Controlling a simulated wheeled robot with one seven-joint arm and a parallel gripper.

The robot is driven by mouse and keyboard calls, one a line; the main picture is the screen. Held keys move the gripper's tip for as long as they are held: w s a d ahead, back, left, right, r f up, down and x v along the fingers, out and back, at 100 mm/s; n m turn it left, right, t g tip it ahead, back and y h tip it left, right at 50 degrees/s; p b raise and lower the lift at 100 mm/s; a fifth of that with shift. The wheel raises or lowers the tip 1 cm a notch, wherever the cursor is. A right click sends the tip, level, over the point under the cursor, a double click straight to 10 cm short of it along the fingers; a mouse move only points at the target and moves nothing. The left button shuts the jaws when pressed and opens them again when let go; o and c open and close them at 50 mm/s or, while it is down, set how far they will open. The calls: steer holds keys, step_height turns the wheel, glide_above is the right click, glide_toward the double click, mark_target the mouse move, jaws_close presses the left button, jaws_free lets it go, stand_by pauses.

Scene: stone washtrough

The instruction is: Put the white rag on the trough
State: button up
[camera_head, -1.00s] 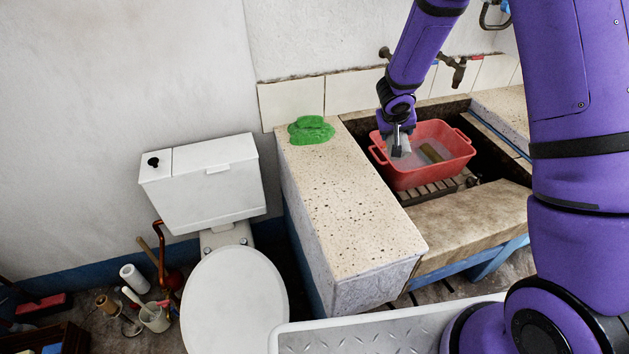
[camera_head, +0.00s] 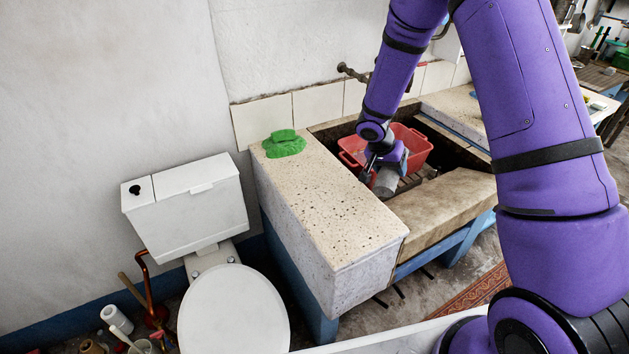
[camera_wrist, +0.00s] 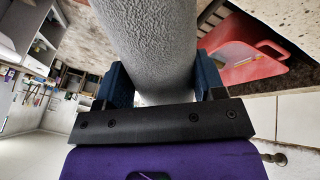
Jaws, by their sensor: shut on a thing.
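My gripper (camera_head: 376,170) is shut on the white rag (camera_head: 387,182), which looks like a thick greyish-white roll. In the wrist view the rag (camera_wrist: 155,40) runs between the two dark blue fingers and out past the top edge of the picture. The stone trough (camera_head: 325,205) has a broad speckled ledge on its left and a sunken basin on its right. In the head view the rag is over the near-left part of the basin opening, just right of the ledge. I cannot tell whether it touches stone.
A red tub (camera_head: 413,148) stands in the basin behind my gripper and also shows in the wrist view (camera_wrist: 240,62). A green cloth (camera_head: 284,146) lies at the ledge's far end. The rest of the ledge is bare. A white toilet (camera_head: 235,310) stands left.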

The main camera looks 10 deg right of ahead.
steer(key=s+d+f+m+y, duration=0.1)
steer(key=s+f+m+y, duration=0.1)
steer(key=m, duration=0.7)
steer(key=s+d+f+m+y, duration=0.1)
steer(key=s+f+m+y, duration=0.1)
steer(key=m, duration=0.7)
steer(key=s+d+f+m+y, duration=0.2)
steer(key=s+m+y, duration=0.2)
steer(key=m, duration=0.6)
steer(key=shift+s+g+y, duration=0.3)
steer(key=shift+g, duration=0.1)
steer(key=shift+w+m, duration=0.1)
steer(key=shift+m, duration=0.2)
steer(key=shift+w+a+f, duration=0.1)
steer(key=shift+a, duration=0.25)
steer(key=w+a, duration=0.1)
steer(key=a, duration=0.3)
steer(key=w+a+f, duration=0.1)
steer(key=w+a, duration=0.1)
steer(key=a, duration=0.3)
steer(key=w+a, duration=0.1)
steer(key=a, duration=0.4)
steer(key=shift+w+a+f, duration=0.2)
steer(key=shift+w, duration=0.05)
steer(key=shift+f, duration=1.75)
steer(key=shift+f, duration=0.15)
